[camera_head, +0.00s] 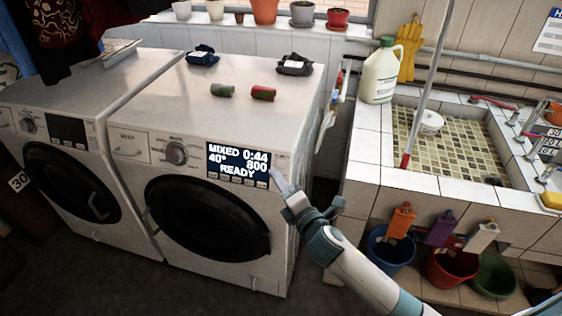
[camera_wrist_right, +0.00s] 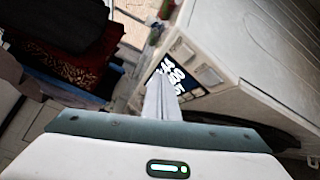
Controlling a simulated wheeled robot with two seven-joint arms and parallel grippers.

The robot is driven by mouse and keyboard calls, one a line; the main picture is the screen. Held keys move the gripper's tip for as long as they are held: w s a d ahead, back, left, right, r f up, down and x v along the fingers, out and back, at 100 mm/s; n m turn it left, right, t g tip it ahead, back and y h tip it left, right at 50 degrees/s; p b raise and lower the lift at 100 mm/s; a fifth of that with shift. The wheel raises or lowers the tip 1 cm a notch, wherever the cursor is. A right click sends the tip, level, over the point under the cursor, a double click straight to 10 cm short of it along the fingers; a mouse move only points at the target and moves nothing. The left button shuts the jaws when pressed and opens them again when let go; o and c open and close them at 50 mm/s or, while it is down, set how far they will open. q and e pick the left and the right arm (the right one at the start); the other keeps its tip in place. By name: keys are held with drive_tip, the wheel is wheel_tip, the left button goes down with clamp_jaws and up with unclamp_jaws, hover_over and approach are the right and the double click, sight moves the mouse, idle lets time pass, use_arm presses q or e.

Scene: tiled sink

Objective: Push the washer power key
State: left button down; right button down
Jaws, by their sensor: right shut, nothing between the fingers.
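The washer (camera_head: 205,200) is the white front-loader on the right of two machines, with a dial (camera_head: 176,153) and a round dark door. Its lit display (camera_head: 238,162) reads "MIXED 0:44 40° 800 READY", with a row of small keys along its lower part. My right gripper (camera_head: 275,174) is shut and empty, its tips near the right edge of the display. Whether they touch the panel I cannot tell. No power key can be made out clearly. My left gripper is out of view.
A second white machine (camera_head: 60,110) stands to the left. Two small rolls (camera_head: 263,93) and dark cloths (camera_head: 294,65) lie on the washer top. A tiled sink (camera_head: 368,140) with a jug (camera_head: 381,75) is on the right, above several coloured buckets (camera_head: 452,266).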

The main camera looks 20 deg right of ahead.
drive_tip(key=shift+s+a+r+p, duration=0.3)
drive_tip(key=shift+s+a, duration=0.2)
drive_tip(key=shift+s, duration=0.25)
idle(0.9)
